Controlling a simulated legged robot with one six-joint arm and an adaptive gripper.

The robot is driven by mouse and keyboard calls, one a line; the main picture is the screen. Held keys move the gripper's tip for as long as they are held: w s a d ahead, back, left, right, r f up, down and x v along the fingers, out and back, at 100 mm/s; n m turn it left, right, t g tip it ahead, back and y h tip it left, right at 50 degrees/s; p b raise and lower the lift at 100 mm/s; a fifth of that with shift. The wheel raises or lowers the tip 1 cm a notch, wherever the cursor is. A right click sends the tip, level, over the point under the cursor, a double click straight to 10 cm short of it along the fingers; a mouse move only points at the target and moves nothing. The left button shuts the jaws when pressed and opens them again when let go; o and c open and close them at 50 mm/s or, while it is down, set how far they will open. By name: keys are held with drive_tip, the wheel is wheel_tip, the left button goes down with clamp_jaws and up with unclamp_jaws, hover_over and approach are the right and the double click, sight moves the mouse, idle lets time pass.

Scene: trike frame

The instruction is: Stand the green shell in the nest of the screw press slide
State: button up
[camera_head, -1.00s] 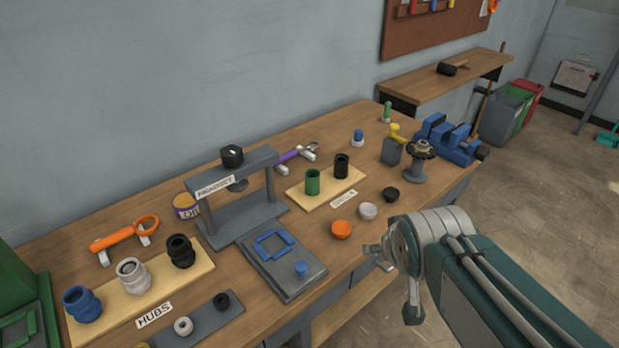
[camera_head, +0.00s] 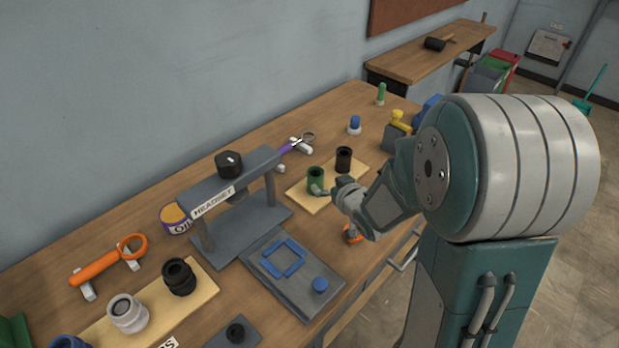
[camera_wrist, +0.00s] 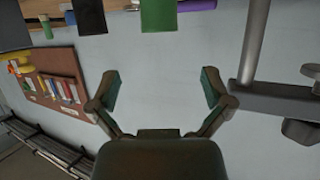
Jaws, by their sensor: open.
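The green shell (camera_head: 316,178) stands upright on a pale wooden board beside a black shell (camera_head: 344,158). My gripper (camera_head: 322,190) is open at the near side of the green shell, its fingers overlapping it in the head view; whether they touch cannot be told. In the wrist view, which looks upside down, the green shell (camera_wrist: 158,15) is at the top edge, beyond the spread fingers (camera_wrist: 160,86). The grey press (camera_head: 235,187) labelled HEADSET stands left of the board. Its slide (camera_head: 318,265) carries a blue square nest frame (camera_head: 297,250), which looks empty, and a blue knob (camera_head: 320,285).
The press frame also shows at right in the wrist view (camera_wrist: 275,103). An orange cap (camera_head: 352,234) lies below my wrist. The blue vise is partly hidden behind my arm. The hubs board (camera_head: 204,288), oil tin (camera_head: 176,218) and orange tool (camera_head: 105,260) are at left.

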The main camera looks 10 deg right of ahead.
sight(314, 171)
drive_tip(key=x, duration=0.4)
drive_tip(key=shift+w+d+f, duration=0.15)
drive_tip(key=shift+d, duration=0.2)
drive_tip(key=x, duration=0.2)
drive_tip(key=a+x, duration=0.1)
drive_tip(key=x, duration=0.1)
drive_tip(key=shift+f, duration=0.15)
drive_tip(key=shift+w+f, duration=0.15)
drive_tip(key=shift+w, duration=0.3)
drive_tip(key=c, duration=1.4)
